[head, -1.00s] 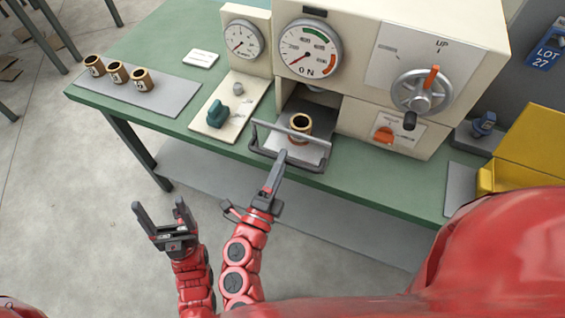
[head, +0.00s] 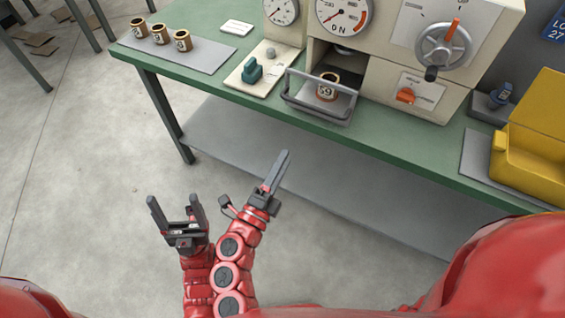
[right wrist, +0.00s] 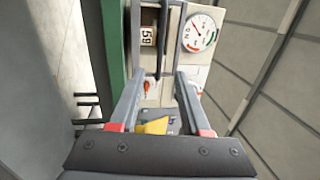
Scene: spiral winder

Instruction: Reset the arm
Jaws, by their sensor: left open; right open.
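My left gripper (head: 174,207) is open and empty, over the floor in front of the bench. My right gripper (head: 284,153) is seen edge-on in the head view, short of the bench and apart from the tray. In the right wrist view its fingers (right wrist: 158,80) stand apart with nothing between them. A brown cup marked 59 (head: 327,91) stands upright on the grey tray (head: 312,112) in the machine's opening. The tray has a bar handle at its front. The cup also shows in the right wrist view (right wrist: 147,36).
The cream machine (head: 420,100) has dials, a handwheel (head: 444,45) and an orange knob (head: 405,96). Three cups (head: 160,34) stand on a grey mat at the left. Floor before the bench is clear.

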